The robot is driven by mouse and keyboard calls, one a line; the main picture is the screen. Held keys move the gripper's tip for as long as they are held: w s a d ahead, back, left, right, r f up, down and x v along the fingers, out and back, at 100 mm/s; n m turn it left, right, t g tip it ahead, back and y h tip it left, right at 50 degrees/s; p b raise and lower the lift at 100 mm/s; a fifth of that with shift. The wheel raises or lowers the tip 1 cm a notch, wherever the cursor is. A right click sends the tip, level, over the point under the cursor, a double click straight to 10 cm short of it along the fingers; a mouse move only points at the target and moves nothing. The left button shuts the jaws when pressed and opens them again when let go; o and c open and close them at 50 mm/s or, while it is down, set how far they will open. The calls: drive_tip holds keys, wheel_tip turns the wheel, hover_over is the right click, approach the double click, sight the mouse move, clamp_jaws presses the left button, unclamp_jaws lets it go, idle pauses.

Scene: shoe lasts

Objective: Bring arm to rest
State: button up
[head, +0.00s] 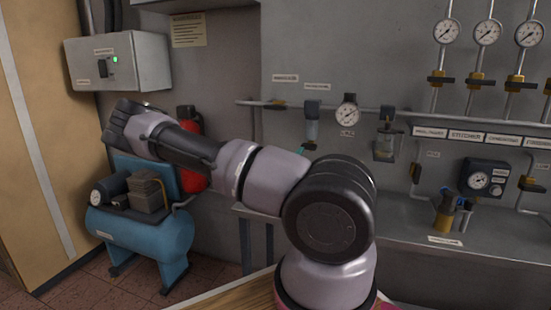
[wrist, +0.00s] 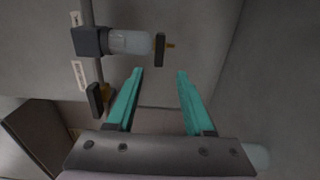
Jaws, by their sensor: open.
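My arm crosses the middle of the head view, reaching up and to the left from its base at the bottom.
A blue compressor (head: 140,238) stands on the floor at left, with a red cylinder (head: 190,170) behind it. A grey switch box (head: 118,62) hangs above. Pipes, gauges (head: 347,112) and valves line the wall at right, above a grey ledge (head: 450,245). A wooden surface (head: 245,297) lies below my arm.

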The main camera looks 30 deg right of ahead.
drive_tip(key=s+a+f+m+g+y, duration=0.2)
drive_tip(key=a+f+m+g+y, duration=0.5)
drive_tip(key=m, duration=0.4)
drive_tip(key=a+r+m+y, duration=0.2)
drive_tip(key=a+r+y, duration=0.1)
drive_tip(key=a+r, duration=0.4)
drive_tip(key=s+a+r+t+y, duration=0.1)
drive_tip(key=s+a+r+y, duration=0.25)
drive_tip(key=a+r, duration=0.45)
drive_tip(key=s+a+r+t+y, duration=0.1)
drive_tip(key=s+a+r+y, duration=0.3)
drive_tip(key=r, duration=0.8)
drive_tip(key=s+a+r+h, duration=0.1)
drive_tip(key=s+r, duration=0.2)
drive_tip(key=s, duration=0.2)
drive_tip(key=s+a+r, duration=0.2)
drive_tip(key=s+r, duration=0.1)
drive_tip(key=s, duration=0.2)
drive_tip(key=shift+a+n+t+h, duration=0.3)
drive_tip(key=shift+n+h, duration=0.05)
drive_tip(key=shift+n, duration=0.05)
drive_tip(key=shift+d, duration=0.1)
